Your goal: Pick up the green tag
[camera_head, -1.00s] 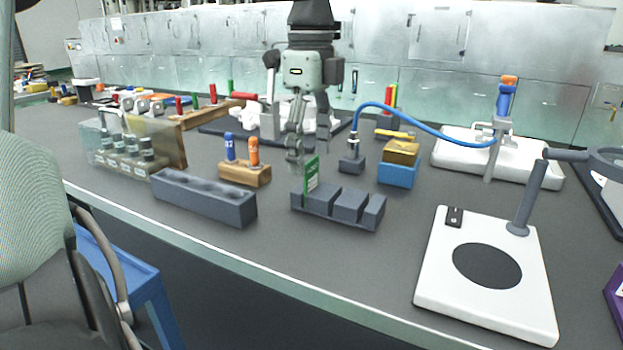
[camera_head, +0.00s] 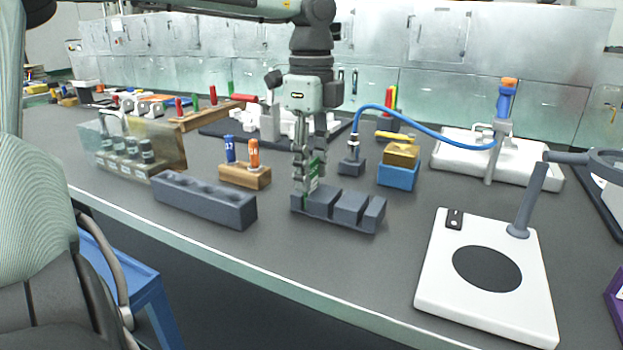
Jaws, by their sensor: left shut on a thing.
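The green tag (camera_head: 314,182) stands upright in the left slot of a dark grey slotted block (camera_head: 348,207) on the table. My left gripper (camera_head: 308,184) comes down from above and is shut on the tag. Its fingers cover much of the tag, and only parts of the green show beside them. The tag's lower edge appears still at the block. My right gripper is not in view.
A grey block with round hollows (camera_head: 205,198) and a wooden holder (camera_head: 244,175) with a blue and an orange cylinder stand to the left. A blue box (camera_head: 398,175) and a white plate with a black disc (camera_head: 450,300) are to the right. The table's front edge is clear.

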